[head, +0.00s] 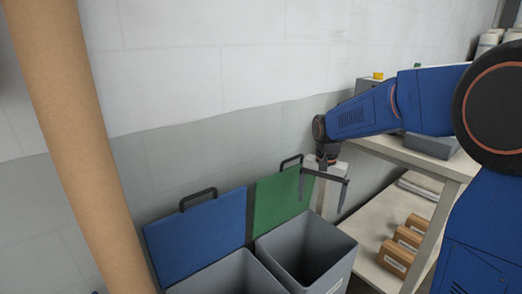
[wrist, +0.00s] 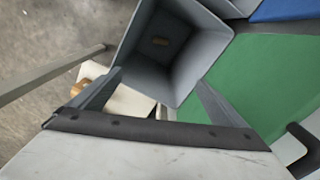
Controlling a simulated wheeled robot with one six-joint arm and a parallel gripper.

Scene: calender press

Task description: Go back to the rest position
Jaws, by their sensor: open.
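My gripper (head: 321,198) is open and empty, pointing down above the grey bin with the green lid (head: 281,198). The green lid stands open against the wall. In the wrist view my gripper's two fingers (wrist: 160,82) are spread wide, and the grey bin (wrist: 190,50) lies below and beyond them. My arm reaches in from the right in the head view.
A second grey bin (head: 228,276) with an open blue lid (head: 197,236) stands to the left. A shelf unit (head: 408,155) at right holds several cardboard boxes (head: 395,258) on its lower board. A large brown tube (head: 70,120) crosses the left side.

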